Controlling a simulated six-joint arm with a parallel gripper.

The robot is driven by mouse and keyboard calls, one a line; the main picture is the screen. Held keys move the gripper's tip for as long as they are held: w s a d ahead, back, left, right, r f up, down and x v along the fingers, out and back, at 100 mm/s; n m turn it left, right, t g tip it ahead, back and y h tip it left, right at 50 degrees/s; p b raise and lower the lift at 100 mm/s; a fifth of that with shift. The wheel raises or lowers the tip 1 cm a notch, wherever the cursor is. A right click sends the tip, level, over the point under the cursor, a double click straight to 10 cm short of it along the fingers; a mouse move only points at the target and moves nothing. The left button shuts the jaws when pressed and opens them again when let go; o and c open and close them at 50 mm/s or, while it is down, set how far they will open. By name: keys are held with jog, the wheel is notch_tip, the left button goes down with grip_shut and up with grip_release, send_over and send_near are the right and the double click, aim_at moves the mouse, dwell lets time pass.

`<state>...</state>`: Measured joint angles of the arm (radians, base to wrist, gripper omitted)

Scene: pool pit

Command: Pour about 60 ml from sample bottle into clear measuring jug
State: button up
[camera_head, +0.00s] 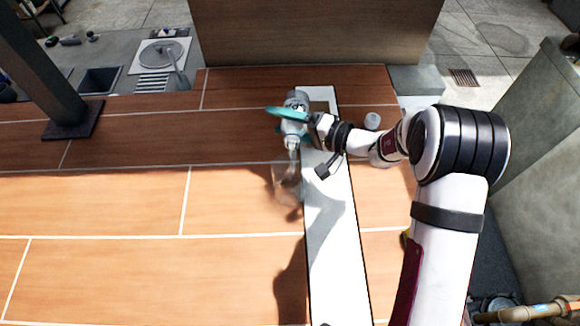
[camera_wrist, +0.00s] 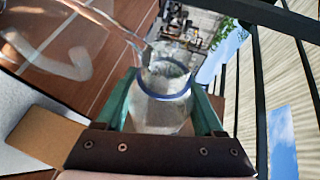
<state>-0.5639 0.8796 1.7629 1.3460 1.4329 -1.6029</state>
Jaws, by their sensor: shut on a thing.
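My gripper (camera_head: 289,113) has teal fingers and is shut on the clear sample bottle (camera_head: 292,128), above the tiled surface. The bottle is steeply tilted, mouth down, over the clear measuring jug (camera_head: 287,183). In the wrist view the bottle (camera_wrist: 162,110) sits between both fingers, with a blue ring around it. The jug (camera_wrist: 60,45) shows at the upper left there, its rim close to the bottle's mouth. The jug is very transparent; I cannot read its level or tell whether liquid is flowing.
A long white board (camera_head: 335,240) runs beside the jug on the orange tiles. A small white cap-like object (camera_head: 372,121) stands right of the board. A dark post (camera_head: 45,70) rises at the left. A tan wall (camera_head: 315,32) closes the back. The left tiles are clear.

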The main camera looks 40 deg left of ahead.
jog(key=shift+f+n, duration=0.1)
jog(key=shift+n, duration=0.2)
dwell(0.7)
jog(key=shift+r, duration=0.2)
jog(key=shift+w+f+m+g+h, duration=0.1)
jog(key=shift+f+m+g+h, duration=0.3)
jog(key=shift+m, duration=0.6)
jog(key=shift+w+a+r+m+h, duration=0.25)
jog(key=shift+w+a+m+h, duration=0.1)
jog(key=shift+m+h, duration=0.3)
jog(key=shift+s+d+f+m, duration=0.1)
jog(key=shift+f+m, duration=0.15)
jog(key=shift+f, duration=0.1)
